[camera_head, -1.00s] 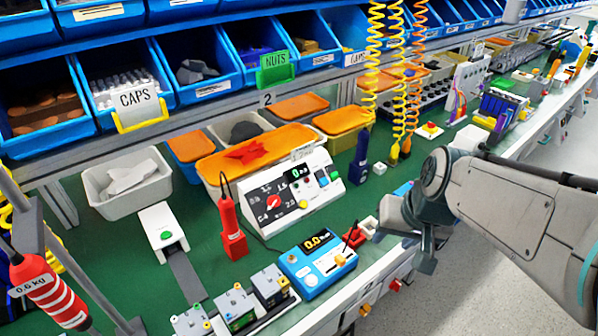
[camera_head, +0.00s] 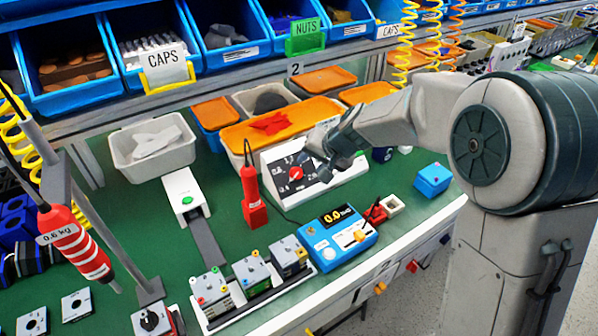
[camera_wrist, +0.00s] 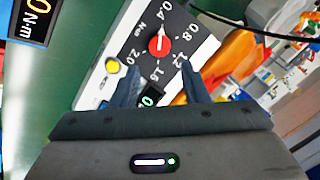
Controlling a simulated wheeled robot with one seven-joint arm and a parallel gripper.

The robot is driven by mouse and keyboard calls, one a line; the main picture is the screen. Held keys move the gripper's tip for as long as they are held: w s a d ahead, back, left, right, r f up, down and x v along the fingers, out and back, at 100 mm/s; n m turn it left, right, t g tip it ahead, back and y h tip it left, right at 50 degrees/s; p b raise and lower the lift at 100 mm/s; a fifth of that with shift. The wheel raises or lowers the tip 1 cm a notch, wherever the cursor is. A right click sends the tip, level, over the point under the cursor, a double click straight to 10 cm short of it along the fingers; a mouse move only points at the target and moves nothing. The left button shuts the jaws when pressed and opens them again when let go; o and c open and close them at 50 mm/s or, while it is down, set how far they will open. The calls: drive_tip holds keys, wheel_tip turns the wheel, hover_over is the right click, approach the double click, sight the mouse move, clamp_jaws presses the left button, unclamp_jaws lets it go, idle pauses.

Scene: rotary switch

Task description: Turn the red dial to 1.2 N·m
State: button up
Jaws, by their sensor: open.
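The red dial (camera_head: 296,173) sits on the black scale of a white control box (camera_head: 347,178) on the green bench. In the wrist view the red dial (camera_wrist: 159,45) shows clear, with 0.4, 0.8, 1.2, 1.6 and 2.0 around it. My gripper (camera_head: 325,165) hangs in front of the box, to the right of the dial, and hides part of the panel. In the wrist view my gripper (camera_wrist: 158,86) has its fingers apart and empty, with the dial beyond the tips.
A red screwdriver (camera_head: 252,190) stands left of the box. A blue torque meter (camera_head: 337,238) lies in front of it, reading 0.0. An orange-lidded bin (camera_head: 280,115) stands close behind. A blue block (camera_head: 432,179) is at the right. Some green bench is clear between them.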

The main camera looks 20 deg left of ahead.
sight(297, 174)
drive_tip(key=x, duration=0.9)
drive_tip(key=shift+f, duration=0.1)
drive_tip(key=c, duration=0.7)
